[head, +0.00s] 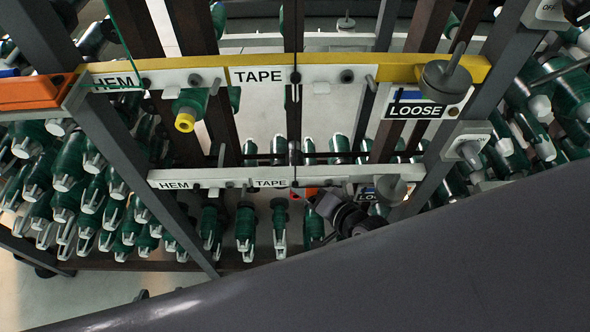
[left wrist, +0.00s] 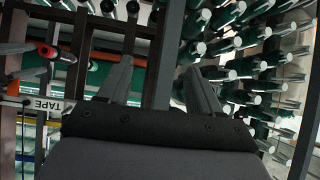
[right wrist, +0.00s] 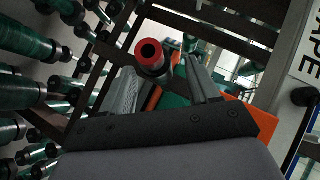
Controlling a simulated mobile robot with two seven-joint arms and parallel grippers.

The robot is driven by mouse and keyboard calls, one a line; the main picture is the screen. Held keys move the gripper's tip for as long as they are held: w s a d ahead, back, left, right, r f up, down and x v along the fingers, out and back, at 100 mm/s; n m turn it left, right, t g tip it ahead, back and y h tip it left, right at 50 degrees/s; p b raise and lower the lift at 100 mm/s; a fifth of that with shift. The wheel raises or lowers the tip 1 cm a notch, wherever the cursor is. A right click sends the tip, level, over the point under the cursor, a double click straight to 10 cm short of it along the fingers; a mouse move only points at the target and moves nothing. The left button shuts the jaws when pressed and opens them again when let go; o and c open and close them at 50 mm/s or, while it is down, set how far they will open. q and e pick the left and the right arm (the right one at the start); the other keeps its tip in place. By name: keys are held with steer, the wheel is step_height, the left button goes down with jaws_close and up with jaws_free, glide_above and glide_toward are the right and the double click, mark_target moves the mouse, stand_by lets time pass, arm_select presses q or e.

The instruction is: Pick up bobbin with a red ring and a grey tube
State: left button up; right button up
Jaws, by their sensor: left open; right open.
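In the right wrist view a bobbin with a red ring (right wrist: 150,52) and a grey tube points its end at the camera. Its tube end lies between the open fingers of my right gripper (right wrist: 160,67), with no clear grip on it. I cannot tell its depth relative to the fingertips. My left gripper (left wrist: 157,67) is open and empty, with a dark post between its fingers in the picture. I cannot clearly make out the red-ringed bobbin or either gripper's fingers in the head view.
A green bobbin with a yellow ring (head: 185,120) hangs under the upper HEM label. A yellow rail (head: 270,73) carries HEM, TAPE and LOOSE labels, with a white labelled rail (head: 235,178) below. Racks of green bobbins (head: 75,160) and dark posts crowd both sides. An orange block (head: 35,92) sits left.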

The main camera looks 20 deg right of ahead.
steer(key=w+a+f+b, duration=0.2)
steer(key=b, duration=0.2)
steer(key=shift+w+f, duration=0.35)
steer(key=shift+w+a+f, duration=0.1)
steer(key=shift+w+a, duration=0.05)
steer(key=shift+w, duration=0.2)
steer(key=c, duration=1)
arm_select(q)
steer(key=shift+w+d+f, duration=0.15)
steer(key=shift+d+f, duration=0.1)
steer(key=shift+f, duration=0.3)
steer(key=shift+w+d+f, duration=0.1)
steer(key=shift+d+f, duration=0.1)
steer(key=shift+f, duration=0.35)
steer(key=shift+f, duration=0.1)
steer(key=shift+s, duration=0.2)
arm_select(e)
steer(key=shift+a+r, duration=0.1)
steer(key=shift+r, duration=0.2)
